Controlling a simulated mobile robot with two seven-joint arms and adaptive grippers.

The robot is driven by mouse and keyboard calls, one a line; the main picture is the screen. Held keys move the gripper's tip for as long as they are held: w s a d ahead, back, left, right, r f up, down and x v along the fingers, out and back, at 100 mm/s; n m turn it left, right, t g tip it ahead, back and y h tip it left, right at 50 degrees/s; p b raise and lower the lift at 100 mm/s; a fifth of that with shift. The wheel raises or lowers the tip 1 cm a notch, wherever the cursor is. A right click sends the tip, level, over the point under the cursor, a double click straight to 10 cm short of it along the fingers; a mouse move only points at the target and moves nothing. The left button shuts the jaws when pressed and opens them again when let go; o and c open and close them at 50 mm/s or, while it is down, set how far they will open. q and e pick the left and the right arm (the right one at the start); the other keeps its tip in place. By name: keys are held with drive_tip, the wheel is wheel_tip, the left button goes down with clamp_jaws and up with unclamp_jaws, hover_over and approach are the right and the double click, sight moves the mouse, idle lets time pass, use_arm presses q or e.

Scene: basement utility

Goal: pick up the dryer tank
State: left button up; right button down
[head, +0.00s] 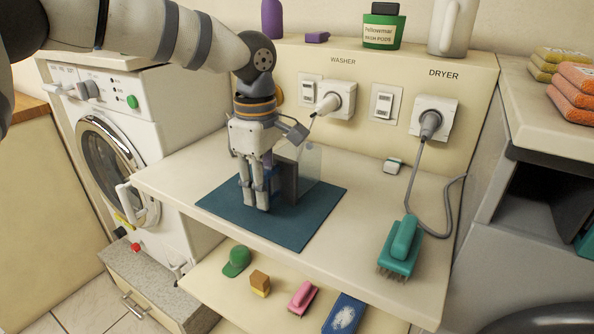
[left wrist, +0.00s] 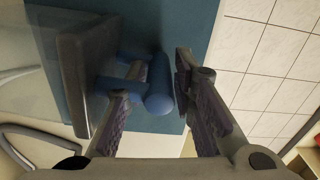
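The dryer tank (head: 309,165) stands on a teal mat (head: 300,228) on the shelf. It has a clear body, a dark grey front panel (left wrist: 72,75) and a blue handle (left wrist: 159,88). My left gripper (head: 255,205) points down at the tank's front side. In the left wrist view its fingers (left wrist: 157,78) are apart, with the handle's bar between them. One finger is in the gap between bar and panel; the other is outside the bar, with a visible gap. The gripper hides part of the tank in the head view. My right gripper is not in view.
A teal brush (head: 402,247) and a small white-green item (head: 393,165) lie right of the mat. The dryer plug (head: 430,123) and its cord hang behind. A washer (head: 125,130) stands left. The lower shelf holds a green cap (head: 236,261) and a pink brush (head: 302,298).

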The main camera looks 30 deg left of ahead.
use_arm(q)
clamp_jaws()
drive_tip(key=shift+r, duration=0.1)
